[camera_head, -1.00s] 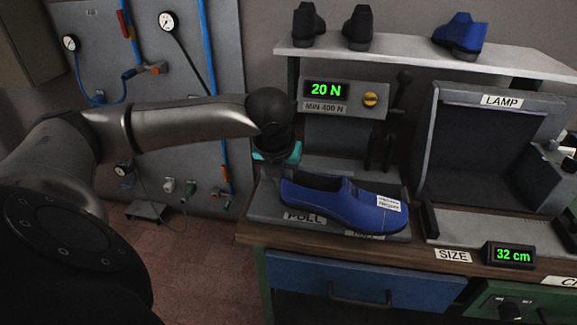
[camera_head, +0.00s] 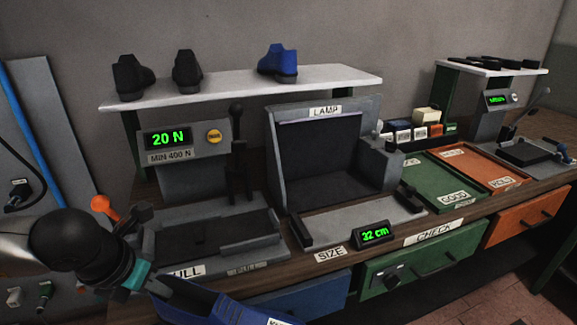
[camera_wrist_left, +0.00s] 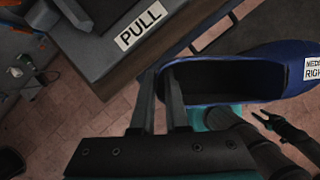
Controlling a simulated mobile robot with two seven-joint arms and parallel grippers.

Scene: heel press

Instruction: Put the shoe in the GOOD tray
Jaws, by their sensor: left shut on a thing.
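The blue shoe (camera_head: 215,305) is at the bottom left of the head view, partly cut off by the frame edge. My left gripper (camera_wrist_left: 160,95) is shut on its collar at the opening. The green GOOD tray (camera_head: 428,177) lies on the bench to the right and looks empty.
The pull tester (camera_head: 200,242) is bare and reads 20 N. The lamp box (camera_head: 330,160) and size gauge, reading 32 cm, stand between shoe and tray. An orange tray (camera_head: 478,163) adjoins the GOOD tray. A shelf (camera_head: 240,90) with shoes runs behind.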

